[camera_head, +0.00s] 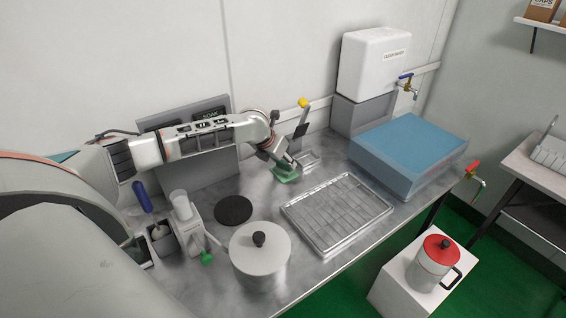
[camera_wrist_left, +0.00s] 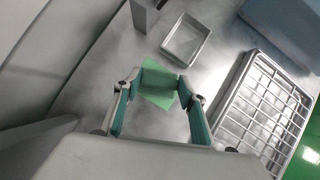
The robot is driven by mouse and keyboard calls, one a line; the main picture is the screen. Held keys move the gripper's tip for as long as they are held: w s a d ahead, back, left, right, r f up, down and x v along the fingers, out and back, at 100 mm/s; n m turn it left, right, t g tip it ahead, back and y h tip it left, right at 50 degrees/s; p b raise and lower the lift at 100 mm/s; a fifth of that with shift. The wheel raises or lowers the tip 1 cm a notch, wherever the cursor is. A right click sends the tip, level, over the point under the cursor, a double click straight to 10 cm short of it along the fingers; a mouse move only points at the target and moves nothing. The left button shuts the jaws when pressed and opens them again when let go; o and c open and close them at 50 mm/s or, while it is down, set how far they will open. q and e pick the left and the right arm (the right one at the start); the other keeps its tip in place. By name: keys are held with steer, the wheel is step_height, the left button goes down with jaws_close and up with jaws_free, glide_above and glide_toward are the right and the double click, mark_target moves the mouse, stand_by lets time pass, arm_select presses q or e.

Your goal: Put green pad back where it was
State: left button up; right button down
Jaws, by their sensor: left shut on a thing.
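The green pad (camera_head: 285,177) is in the grasp of my left gripper (camera_head: 284,165), near the back of the metal counter. The left wrist view shows the green pad (camera_wrist_left: 160,88) between the two fingers of the left gripper (camera_wrist_left: 161,80). I cannot tell whether the pad touches the counter. A small shallow metal tray (camera_head: 306,160) lies just to the right of the pad; it also shows in the left wrist view (camera_wrist_left: 204,53), beyond the fingers and apart from the pad. My right gripper is not in view.
A wire rack tray (camera_head: 338,213) lies front right of the pad, and a blue-topped box (camera_head: 411,146) stands behind it. A lidded pot (camera_head: 260,255) and a black disc (camera_head: 233,210) are nearer. A yellow-tipped lever (camera_head: 302,118) rises behind the small tray. Bare counter surrounds the pad.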

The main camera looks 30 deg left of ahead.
arm_select(q)
steer(key=shift+f, duration=0.25)
steer(key=o, duration=1.1)
steer(key=shift+r, duration=0.15)
steer(key=p+v, duration=0.2)
steer(key=v, duration=1)
